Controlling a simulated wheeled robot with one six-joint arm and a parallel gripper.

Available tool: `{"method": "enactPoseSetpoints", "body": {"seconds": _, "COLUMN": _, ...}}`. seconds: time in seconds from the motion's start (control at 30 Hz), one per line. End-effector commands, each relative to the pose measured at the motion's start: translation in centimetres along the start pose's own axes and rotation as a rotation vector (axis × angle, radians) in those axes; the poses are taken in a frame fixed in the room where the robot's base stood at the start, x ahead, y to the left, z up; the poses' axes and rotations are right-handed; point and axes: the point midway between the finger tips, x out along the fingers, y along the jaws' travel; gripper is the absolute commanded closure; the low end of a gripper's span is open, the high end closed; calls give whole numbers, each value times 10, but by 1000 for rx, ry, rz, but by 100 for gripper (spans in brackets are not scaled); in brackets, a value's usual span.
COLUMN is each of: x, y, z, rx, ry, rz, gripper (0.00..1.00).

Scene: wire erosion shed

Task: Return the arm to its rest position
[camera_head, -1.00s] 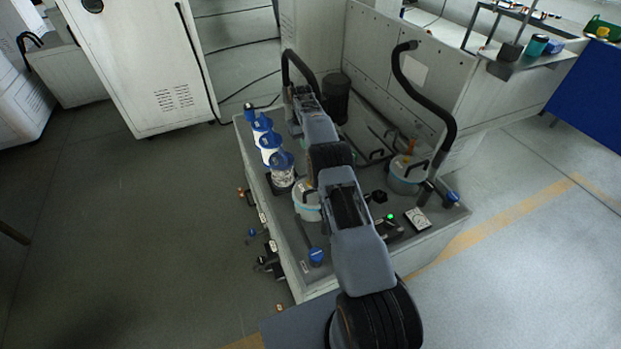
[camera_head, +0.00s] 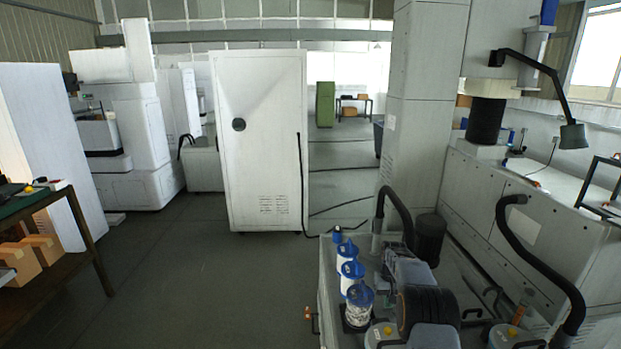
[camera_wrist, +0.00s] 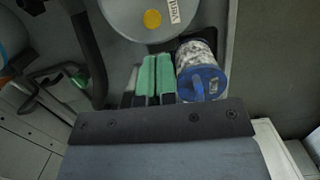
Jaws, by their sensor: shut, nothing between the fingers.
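My gripper (camera_wrist: 155,68) shows in the wrist view as two green fingers close together, shut and empty. It points over the equipment bench, beside a clear-walled canister with a blue cap (camera_wrist: 203,82) and below a round grey lid with a yellow dot (camera_wrist: 152,18). I cannot tell whether the fingers touch either. In the head view my arm (camera_head: 428,308) reaches away from the bottom edge over the bench (camera_head: 327,300). Its lower part is cut off by the frame, and the fingers cannot be made out there.
Blue-topped canisters (camera_head: 350,270) stand in a row left of my arm. Black curved hoses (camera_head: 545,262) rise on the right, and a dark cylinder (camera_head: 430,238) stands behind. A white cabinet (camera_head: 260,150) is farther back. The floor (camera_head: 200,275) on the left is open.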

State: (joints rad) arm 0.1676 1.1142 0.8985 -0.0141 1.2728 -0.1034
Motion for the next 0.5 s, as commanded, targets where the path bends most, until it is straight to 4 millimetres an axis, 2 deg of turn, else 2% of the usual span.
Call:
{"method": "enactPoseSetpoints", "body": {"seconds": 0.03, "x": -17, "y": -6, "z": 14, "rx": 6, "ry": 10, "rz": 1, "gripper": 100}}
{"method": "enactPoseSetpoints", "body": {"seconds": 0.17, "x": -53, "y": -20, "z": 57, "rx": 17, "ry": 40, "rz": 2, "gripper": 100}}
{"method": "enactPoseSetpoints", "body": {"seconds": 0.3, "x": -90, "y": -34, "z": 112, "rx": 23, "ry": 86, "rz": 4, "gripper": 100}}
{"method": "enactPoseSetpoints", "body": {"seconds": 0.5, "x": -127, "y": -53, "z": 200, "rx": 20, "ry": 170, "rz": 5, "gripper": 100}}
